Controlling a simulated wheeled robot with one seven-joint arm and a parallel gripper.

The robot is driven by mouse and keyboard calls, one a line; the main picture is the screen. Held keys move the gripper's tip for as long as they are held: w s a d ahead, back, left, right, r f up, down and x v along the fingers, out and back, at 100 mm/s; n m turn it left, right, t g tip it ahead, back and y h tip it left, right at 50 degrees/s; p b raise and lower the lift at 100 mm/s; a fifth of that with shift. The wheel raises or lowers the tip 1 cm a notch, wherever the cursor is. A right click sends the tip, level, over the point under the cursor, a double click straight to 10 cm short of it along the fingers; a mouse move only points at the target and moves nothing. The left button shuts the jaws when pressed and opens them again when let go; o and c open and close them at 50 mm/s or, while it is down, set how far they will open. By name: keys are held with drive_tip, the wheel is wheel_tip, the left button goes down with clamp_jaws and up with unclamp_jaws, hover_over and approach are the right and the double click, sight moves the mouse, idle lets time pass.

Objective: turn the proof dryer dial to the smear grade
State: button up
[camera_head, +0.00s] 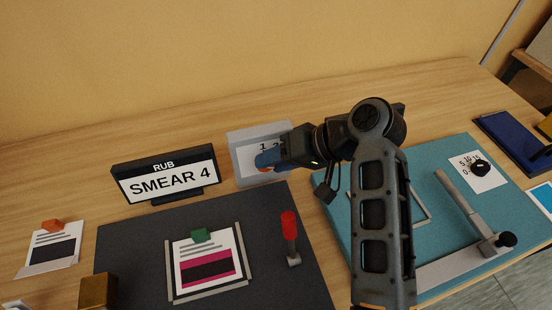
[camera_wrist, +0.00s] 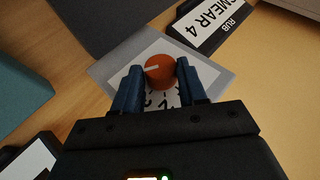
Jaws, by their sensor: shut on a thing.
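The proof dryer (camera_head: 241,169) is a light grey box with a white numbered face, standing behind the dark mat. Its round orange-red dial with a white pointer line shows in the wrist view (camera_wrist: 159,73). My gripper (camera_head: 268,160) reaches it from the right, and its blue fingers cover most of the dial in the head view. In the wrist view my gripper (camera_wrist: 155,82) is shut on the dial, one finger on each side. Most of the face's numbers are hidden. A black sign (camera_head: 164,181) left of the dryer reads "RUB SMEAR 4".
The dark mat (camera_head: 130,260) bears a clipped magenta and black print (camera_head: 205,262) and a red-handled lever (camera_head: 289,228). A teal board (camera_head: 445,205) with a metal arm lies right. An orange-clipped card (camera_head: 52,248) lies left. The wood behind the dryer is clear.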

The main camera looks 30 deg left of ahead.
drive_tip(key=shift+s+f, duration=0.1)
drive_tip(key=o, duration=1.1)
drive_tip(key=shift+c, duration=0.2)
drive_tip(key=b+v, duration=0.1)
drive_tip(key=v, duration=0.7)
